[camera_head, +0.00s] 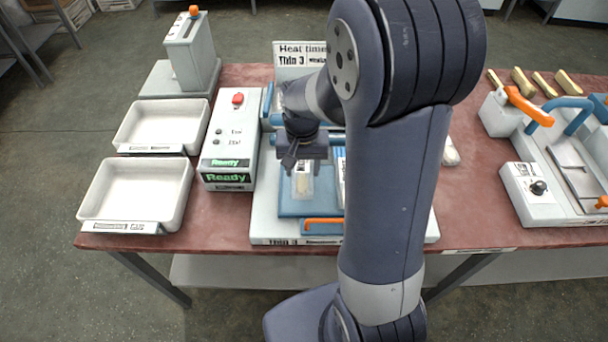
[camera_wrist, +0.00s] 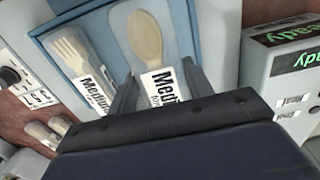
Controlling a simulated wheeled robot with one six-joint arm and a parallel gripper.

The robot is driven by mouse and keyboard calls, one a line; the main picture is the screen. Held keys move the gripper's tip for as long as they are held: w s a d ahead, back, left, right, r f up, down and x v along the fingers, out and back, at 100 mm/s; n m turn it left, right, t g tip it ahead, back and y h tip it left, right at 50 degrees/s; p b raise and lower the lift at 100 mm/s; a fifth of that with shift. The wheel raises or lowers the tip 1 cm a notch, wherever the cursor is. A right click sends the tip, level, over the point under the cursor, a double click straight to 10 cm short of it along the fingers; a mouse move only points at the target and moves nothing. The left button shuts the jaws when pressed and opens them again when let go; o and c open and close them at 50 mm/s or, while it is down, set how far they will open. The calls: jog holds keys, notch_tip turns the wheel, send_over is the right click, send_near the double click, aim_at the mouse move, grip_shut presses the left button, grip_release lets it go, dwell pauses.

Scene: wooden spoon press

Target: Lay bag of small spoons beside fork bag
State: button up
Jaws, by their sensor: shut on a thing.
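My gripper (camera_head: 303,158) points down over the blue bed (camera_head: 290,208) of the press. It is shut on a clear bag with a pale wooden spoon (camera_wrist: 146,40); the bag also shows below the fingers in the head view (camera_head: 302,184). Its white label begins "Medium". The fork bag (camera_wrist: 72,52) lies on the blue bed to the left of the spoon bag in the wrist view, close beside it, and its label also begins "Medium". My arm hides most of it in the head view. I cannot tell whether the spoon bag touches the bed.
A control box (camera_head: 229,150) with green "Ready" displays stands left of the press. Two white trays (camera_head: 185,200) lie further left. An orange bar (camera_head: 322,221) crosses the press front. A clear bag (camera_head: 450,152) lies on the table right of my arm. Another machine (camera_head: 530,190) stands at right.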

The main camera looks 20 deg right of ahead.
aim_at(302, 168)
jog(key=shift+f, duration=1.85)
jog(key=shift+f, duration=0.2)
jog(key=o, duration=1)
jog(key=shift+r, duration=0.1)
jog(key=shift+o, duration=0.2)
notch_tip(302, 168, up, 12)
jog(key=shift+s+r, duration=0.1)
jog(key=shift+r, duration=0.05)
